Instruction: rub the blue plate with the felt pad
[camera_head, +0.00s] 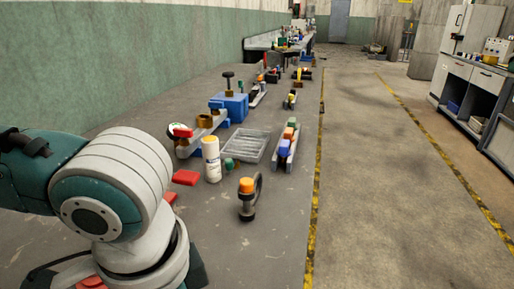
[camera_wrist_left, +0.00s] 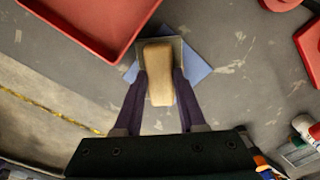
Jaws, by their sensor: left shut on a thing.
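The felt pad (camera_wrist_left: 159,62) shows in the left wrist view as a tan block on a thin grey base. My left gripper (camera_wrist_left: 160,84) is shut on the tan block, one dark finger on each side. The blue plate (camera_wrist_left: 195,67) lies flat on the grey surface beneath the pad, turned at an angle to it. The pad and fingers hide its middle. I cannot tell whether the pad touches the plate. In the head view my left arm comes in from the left, but its gripper, the pad and the plate do not show. My right gripper is in neither view.
A red tray (camera_wrist_left: 92,52) lies left of the plate in the wrist view, close to the pad. More red things lie at the upper right. In the head view a white bottle (camera_head: 211,158), a grey tray (camera_head: 246,146) and a dark clamp-like part (camera_head: 249,200) stand farther off.

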